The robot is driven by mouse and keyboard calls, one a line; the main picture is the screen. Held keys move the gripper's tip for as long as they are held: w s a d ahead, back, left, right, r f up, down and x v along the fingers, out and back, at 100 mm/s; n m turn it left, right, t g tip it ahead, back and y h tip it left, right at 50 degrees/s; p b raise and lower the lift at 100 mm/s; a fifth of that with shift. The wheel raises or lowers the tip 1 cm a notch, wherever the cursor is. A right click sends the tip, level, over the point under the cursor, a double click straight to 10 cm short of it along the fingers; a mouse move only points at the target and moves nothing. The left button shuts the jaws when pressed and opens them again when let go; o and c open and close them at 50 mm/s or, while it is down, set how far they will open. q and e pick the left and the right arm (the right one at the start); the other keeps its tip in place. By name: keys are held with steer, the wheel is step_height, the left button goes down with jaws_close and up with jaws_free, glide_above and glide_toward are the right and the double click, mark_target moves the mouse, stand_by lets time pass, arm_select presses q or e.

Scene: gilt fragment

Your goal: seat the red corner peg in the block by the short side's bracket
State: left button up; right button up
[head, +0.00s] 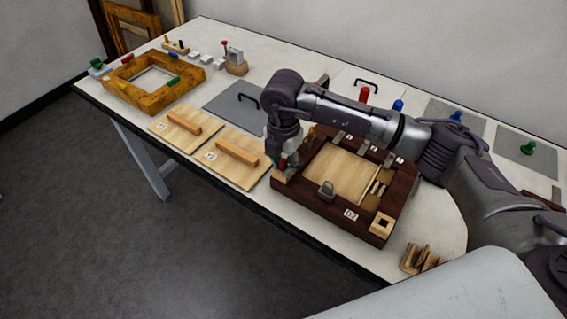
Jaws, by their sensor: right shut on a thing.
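My right gripper (284,160) reaches over the left corner of the dark wooden frame (318,207) and points down. It is shut on the red corner peg (283,163), of which only a small red part shows between the fingers. Right below it is a pale wood block (283,175) at that corner. I cannot tell whether the peg's lower end is in the block. A grey bracket (327,191) stands on the frame's near side. Another pale block (382,223) with a dark square hole sits at the near right corner. My left gripper is not in view.
Two pale boards with wooden handles (238,153) lie left of the frame. A gold frame (150,82) lies at the far left. Small wooden pieces (420,258) lie by the near right edge. Red (364,95), blue (398,106) and green (528,147) items stand behind my arm.

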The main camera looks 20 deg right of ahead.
mark_target(283, 159)
steer(key=shift+r+p, duration=0.8)
steer(key=shift+r, duration=0.05)
step_height(283, 159, up, 12)
steer(key=b, duration=0.3)
steer(key=shift+f, duration=0.15)
